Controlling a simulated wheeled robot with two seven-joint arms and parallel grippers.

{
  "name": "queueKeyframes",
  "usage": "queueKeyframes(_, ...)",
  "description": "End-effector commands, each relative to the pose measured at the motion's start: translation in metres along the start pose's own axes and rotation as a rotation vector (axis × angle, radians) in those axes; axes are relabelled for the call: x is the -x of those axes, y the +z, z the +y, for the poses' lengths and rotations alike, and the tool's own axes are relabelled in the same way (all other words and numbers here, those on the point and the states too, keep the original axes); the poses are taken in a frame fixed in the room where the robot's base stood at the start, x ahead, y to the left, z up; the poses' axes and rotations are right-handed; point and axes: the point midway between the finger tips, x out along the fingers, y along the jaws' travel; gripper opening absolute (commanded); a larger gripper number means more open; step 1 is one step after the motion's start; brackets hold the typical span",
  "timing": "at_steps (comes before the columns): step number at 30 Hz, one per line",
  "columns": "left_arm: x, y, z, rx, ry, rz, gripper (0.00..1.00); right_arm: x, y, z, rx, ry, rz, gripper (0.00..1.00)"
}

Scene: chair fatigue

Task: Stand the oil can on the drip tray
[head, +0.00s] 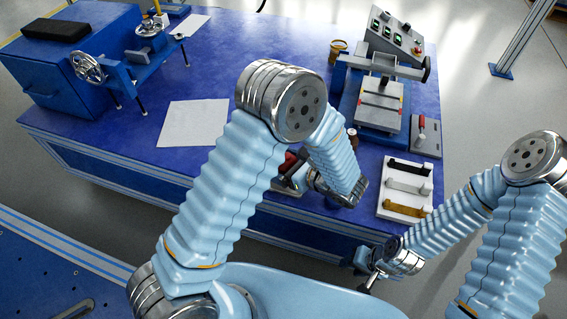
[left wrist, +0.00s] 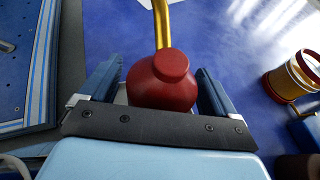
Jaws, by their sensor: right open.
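The red oil can (left wrist: 163,82) with its brass spout (left wrist: 161,22) sits between the two fingers of my left gripper (left wrist: 162,85) in the left wrist view. Its body fills the space between them, and the gripper looks shut on it. In the head view, a bit of the red can (head: 288,162) shows behind my left arm, above the near part of the blue table; most of it and the left gripper are hidden there. My right gripper (head: 367,272) is open and empty, off the table's front edge. I cannot surely pick out the drip tray.
A white holder (head: 406,211) with several bars lies at the table's front right. A grey plate (head: 432,148) with a red-handled tool and a press (head: 381,113) stand behind it. A brass tin (head: 338,48) is further back. White paper (head: 194,123) lies left on open table.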

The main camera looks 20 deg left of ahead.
Motion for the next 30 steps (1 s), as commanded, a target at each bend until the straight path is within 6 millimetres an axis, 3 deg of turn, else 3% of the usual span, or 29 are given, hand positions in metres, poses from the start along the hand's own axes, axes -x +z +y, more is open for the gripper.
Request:
queueKeyframes(11, 0.001, 0.003, 0.000, -0.001, 0.002, 0.001, 0.93, 0.006, 0.000, -0.003, 0.000, 0.000, 0.000, 0.43)
queueKeyframes(17, 0.038, -0.002, 0.001, 0.000, -0.006, 0.000, 0.93, -0.004, 0.000, 0.002, 0.000, 0.000, 0.000, 0.43)
queueKeyframes(24, 0.098, 0.001, 0.004, 0.000, -0.004, 0.001, 0.93, -0.008, 0.000, 0.004, -0.001, 0.001, 0.001, 0.43)
queueKeyframes(30, 0.130, 0.001, 0.004, 0.000, -0.001, 0.000, 0.93, -0.009, 0.000, 0.004, -0.001, 0.001, 0.001, 0.43)
